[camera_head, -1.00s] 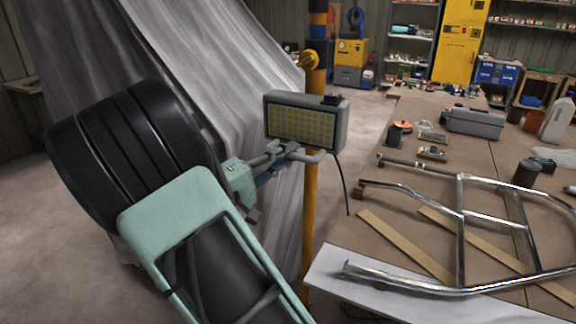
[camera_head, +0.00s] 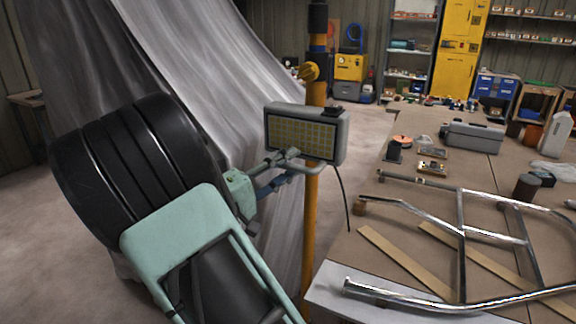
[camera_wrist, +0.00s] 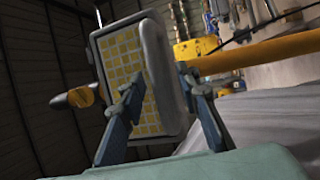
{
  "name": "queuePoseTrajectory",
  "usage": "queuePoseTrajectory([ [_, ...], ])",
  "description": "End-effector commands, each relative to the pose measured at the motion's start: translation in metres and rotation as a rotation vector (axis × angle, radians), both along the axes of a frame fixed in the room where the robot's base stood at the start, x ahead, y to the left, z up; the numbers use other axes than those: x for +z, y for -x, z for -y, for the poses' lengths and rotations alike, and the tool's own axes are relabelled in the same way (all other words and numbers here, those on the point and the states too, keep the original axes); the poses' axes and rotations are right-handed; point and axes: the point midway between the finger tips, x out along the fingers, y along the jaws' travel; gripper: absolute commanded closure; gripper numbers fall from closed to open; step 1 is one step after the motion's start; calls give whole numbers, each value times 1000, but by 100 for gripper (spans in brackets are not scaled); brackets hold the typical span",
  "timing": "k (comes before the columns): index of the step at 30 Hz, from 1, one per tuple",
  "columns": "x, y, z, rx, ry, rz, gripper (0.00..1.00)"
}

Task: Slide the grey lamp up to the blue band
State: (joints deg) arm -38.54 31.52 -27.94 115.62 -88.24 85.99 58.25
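The grey lamp (camera_head: 342,140), a boxy work light with a yellow gridded face, sits on an upright yellow pole (camera_head: 311,215). A blue band (camera_head: 317,48) circles the pole above the lamp, with a stretch of yellow pole between them. My gripper (camera_head: 284,168) is at the tubular handle under the lamp. In the wrist view, my gripper's fingers (camera_wrist: 160,84) stand well apart, one across the lamp's face (camera_wrist: 122,55) and one by its side. They look open around the handle; the exact contact is hidden.
A workbench (camera_head: 405,228) to the right carries a chrome tube frame (camera_head: 462,235), wood strips and a grey toolbox (camera_head: 470,138). A grey draped sheet (camera_head: 215,75) hangs behind my arm.

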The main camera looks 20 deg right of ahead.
Motion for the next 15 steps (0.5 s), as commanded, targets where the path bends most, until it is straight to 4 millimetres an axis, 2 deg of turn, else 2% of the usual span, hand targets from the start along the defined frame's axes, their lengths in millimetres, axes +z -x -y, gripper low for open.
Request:
queuePoseTrajectory([
  [5,-3,2,-10,1,-1,0,70],
  [15,-14,19,-76,5,1,-1,70],
])
